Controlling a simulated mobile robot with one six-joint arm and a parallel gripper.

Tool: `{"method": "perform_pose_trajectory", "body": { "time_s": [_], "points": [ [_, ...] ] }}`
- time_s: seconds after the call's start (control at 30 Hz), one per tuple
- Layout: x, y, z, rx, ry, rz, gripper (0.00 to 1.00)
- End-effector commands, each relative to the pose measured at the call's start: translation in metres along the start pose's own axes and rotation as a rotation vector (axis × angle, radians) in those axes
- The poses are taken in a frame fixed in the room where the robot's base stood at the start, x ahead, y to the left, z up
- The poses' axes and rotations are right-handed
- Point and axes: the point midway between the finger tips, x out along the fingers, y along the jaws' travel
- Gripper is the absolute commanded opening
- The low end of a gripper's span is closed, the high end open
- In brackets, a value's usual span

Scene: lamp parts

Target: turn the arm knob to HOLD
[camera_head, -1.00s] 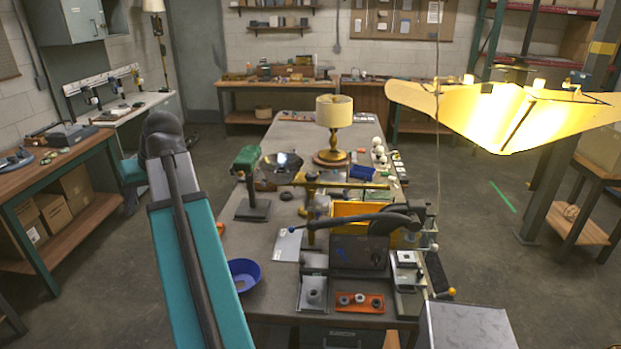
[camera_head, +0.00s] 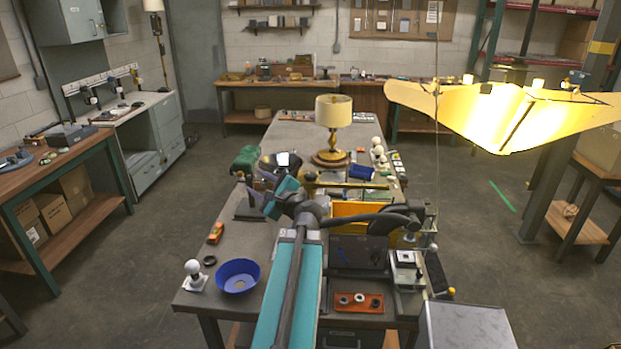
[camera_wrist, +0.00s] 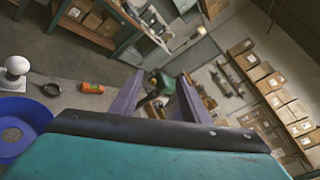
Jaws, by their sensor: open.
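No knob marked HOLD can be made out in either view. In the head view a dark jointed arm with a round end (camera_head: 404,216) reaches over the yellow bin on the bench. A green lamp head (camera_head: 246,158) on a stand (camera_head: 248,208) is at the bench's left edge. My gripper (camera_head: 268,182) is beside that stand, and my arm crosses the front of the bench. In the wrist view my gripper (camera_wrist: 160,82) has its two purple fingers spread apart, with the green lamp head (camera_wrist: 158,82) seen between and beyond them. Contact cannot be told.
A blue bowl (camera_head: 238,275), a white bulb on a base (camera_head: 194,274) and an orange level (camera_head: 216,233) lie at the front left. A yellow bin (camera_head: 350,209) and an orange tray (camera_head: 358,303) are right of my arm. A lit shade (camera_head: 510,112) hangs at right.

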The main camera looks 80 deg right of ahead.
Motion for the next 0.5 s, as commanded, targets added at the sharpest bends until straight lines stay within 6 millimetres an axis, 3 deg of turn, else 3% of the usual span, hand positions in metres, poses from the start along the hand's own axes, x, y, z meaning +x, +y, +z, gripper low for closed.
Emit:
{"method": "perform_pose_trajectory", "body": {
  "time_s": [0.03, 0.2, 0.33, 0.5],
  "points": [
    [-0.016, -0.013, -0.026, 0.112, 0.029, -0.067, 0.42],
    [-0.064, -0.048, -0.097, 0.461, 0.084, -0.284, 0.42],
    [-0.094, -0.062, -0.134, 0.644, 0.100, -0.403, 0.42],
    [-0.112, -0.069, -0.156, 0.748, 0.104, -0.474, 0.42]
  ]
}}
